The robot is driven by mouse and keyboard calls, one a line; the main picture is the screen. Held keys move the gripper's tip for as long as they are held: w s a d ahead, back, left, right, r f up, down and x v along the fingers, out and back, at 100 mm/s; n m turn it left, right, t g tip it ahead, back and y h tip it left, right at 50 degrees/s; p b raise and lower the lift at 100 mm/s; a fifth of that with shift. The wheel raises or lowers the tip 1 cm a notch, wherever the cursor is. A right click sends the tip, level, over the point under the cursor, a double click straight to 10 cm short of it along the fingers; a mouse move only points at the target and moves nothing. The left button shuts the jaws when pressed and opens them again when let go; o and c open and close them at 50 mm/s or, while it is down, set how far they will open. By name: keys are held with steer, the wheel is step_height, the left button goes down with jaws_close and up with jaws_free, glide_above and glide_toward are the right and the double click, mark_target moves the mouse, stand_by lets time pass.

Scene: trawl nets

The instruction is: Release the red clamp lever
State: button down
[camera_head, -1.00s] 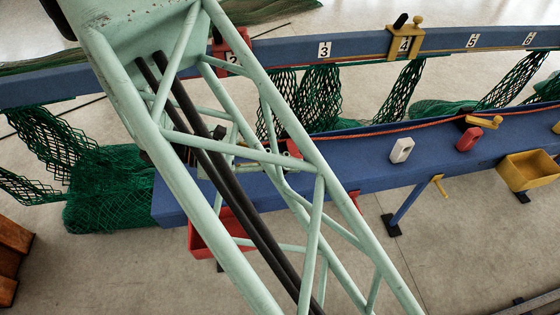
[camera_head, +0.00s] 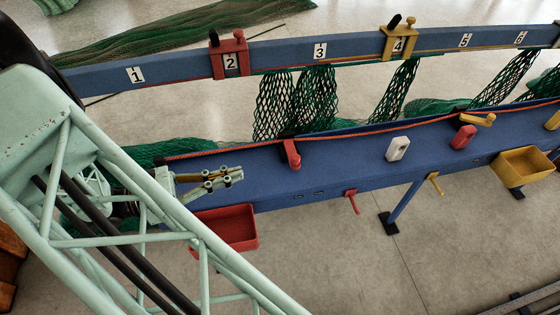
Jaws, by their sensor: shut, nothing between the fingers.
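A red clamp (camera_head: 231,62) sits on the upper blue rail at the number 2 plate. A short black handle (camera_head: 214,39) and a red knob stand up from its top. My gripper (camera_head: 241,174) is shut and empty. In the picture it lies over the lower blue beam, below the red clamp and well apart from it, pointing right. A red lever-like part (camera_head: 291,153) with a dark end is on the lower beam, just right of my fingertips and apart from them. My arm covers the left end of the lower beam.
A yellow clamp (camera_head: 398,42) is at number 4. The lower beam (camera_head: 340,163) carries a white block (camera_head: 398,148), a red block (camera_head: 463,137) and a yellow crank. A red bin (camera_head: 228,228) and a yellow bin (camera_head: 525,166) hang in front. Green nets (camera_head: 316,100) hang between the rails.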

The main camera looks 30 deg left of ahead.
stand_by(0.4)
steer(key=b, duration=0.2)
glide_toward(292, 151)
steer(key=shift+w+d+r, duration=0.15)
steer(key=shift+d+r, duration=0.25)
steer(key=shift+d, duration=0.7)
steer(key=shift+w+d+r, duration=0.1)
steer(key=shift+d+r, duration=0.25)
steer(key=shift+d, duration=0.75)
steer(key=shift+w+d+r, duration=0.15)
steer(key=shift+d+r, duration=0.25)
steer(key=shift+d, duration=0.7)
steer(key=shift+d+n+t+y, duration=0.2)
steer(key=shift+n+t+y, duration=0.1)
steer(key=shift+y, duration=0.1)
